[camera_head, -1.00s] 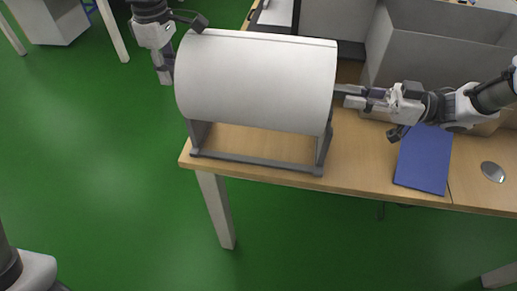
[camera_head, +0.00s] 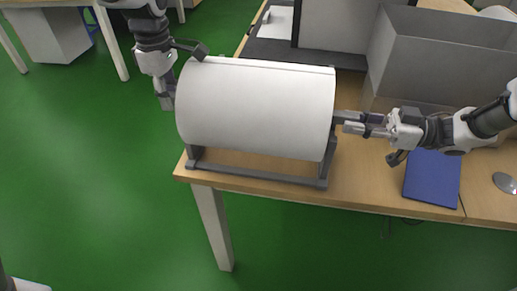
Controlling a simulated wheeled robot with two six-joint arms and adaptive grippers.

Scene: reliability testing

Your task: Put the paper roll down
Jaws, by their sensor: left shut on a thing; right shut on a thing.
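The large white paper roll (camera_head: 258,108) lies horizontally between my two grippers, over a grey stand (camera_head: 258,173) at the near left corner of the wooden table. The roll hides most of the stand; its base bar and lower end parts show. I cannot tell whether the roll rests in the stand. My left gripper (camera_head: 179,78) is shut at the roll's left end, with its contact partly hidden. My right gripper (camera_head: 342,119) is shut at the roll's right end.
A blue folder (camera_head: 432,178) and a dark mouse-like object (camera_head: 505,183) lie right of the stand. A large grey open box (camera_head: 440,65) stands behind my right gripper. The wooden table (camera_head: 370,185) has a small bare patch between stand and folder. Open green floor lies left.

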